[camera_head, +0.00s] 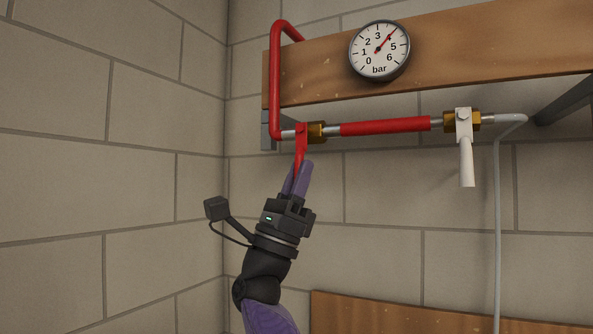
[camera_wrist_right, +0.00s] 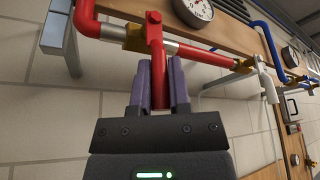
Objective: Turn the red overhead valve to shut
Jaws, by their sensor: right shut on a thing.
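The red valve handle (camera_head: 301,146) hangs down from a brass valve body (camera_head: 317,131) on the red pipe, high on the wall. My right gripper (camera_head: 299,175) comes up from below and is shut on the lower part of the handle. The handle points almost straight down, across the pipe line. My left gripper is in neither view.
A white-handled valve (camera_head: 466,160) hangs to the right on the same line. A round gauge (camera_head: 379,51) on the wooden board (camera_head: 450,50) reads about 4 bar. A grey pipe (camera_head: 497,220) drops at the right. The wall left of the gripper is clear.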

